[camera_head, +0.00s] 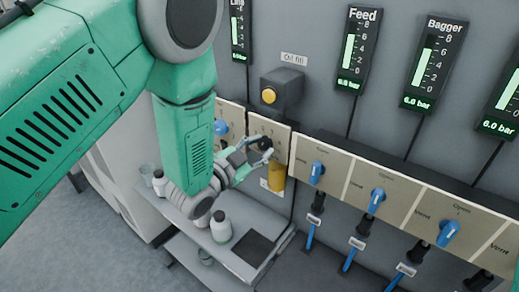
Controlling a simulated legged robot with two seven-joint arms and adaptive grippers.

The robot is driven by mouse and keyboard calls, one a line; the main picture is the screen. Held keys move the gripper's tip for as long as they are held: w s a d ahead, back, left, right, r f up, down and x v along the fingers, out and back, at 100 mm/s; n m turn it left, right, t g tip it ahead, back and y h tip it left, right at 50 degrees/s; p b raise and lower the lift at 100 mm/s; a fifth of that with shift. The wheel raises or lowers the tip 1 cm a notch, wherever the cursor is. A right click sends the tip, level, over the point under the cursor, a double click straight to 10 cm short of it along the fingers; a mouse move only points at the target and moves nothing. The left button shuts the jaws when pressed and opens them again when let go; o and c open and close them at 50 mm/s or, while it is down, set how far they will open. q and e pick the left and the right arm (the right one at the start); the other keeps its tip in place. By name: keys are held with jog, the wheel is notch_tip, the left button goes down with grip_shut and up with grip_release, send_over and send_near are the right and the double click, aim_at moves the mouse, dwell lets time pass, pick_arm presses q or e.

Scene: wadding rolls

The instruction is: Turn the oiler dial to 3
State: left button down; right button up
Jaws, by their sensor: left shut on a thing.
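The oiler dial (265,143) is a dark round knob on a pale panel (280,131) in the head view. Its numbers are too small to read, so I cannot tell its setting. My left gripper (262,150) is at the dial and shut on it, its fingers partly covering the knob. An amber cylinder (277,179) hangs just below the panel. My right gripper is not in view.
A yellow button on a dark box (269,96) sits above, beside the "Oil fill" label (293,58). Blue valve handles (316,172) line the panels to the right. A grey shelf with white bottles (220,227) stands below my left arm. Gauges hang on the wall above.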

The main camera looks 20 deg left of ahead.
pick_arm(q)
jog(key=shift+w+r+m, duration=0.1)
jog(key=shift+m, duration=0.2)
jog(key=c, duration=1.3)
grip_release()
jog(key=shift+o, duration=0.4)
jog(key=shift+w+d, duration=0.1)
jog(key=shift+w, duration=0.05)
jog(key=shift+s, duration=0.4)
jog(key=v, duration=1.1)
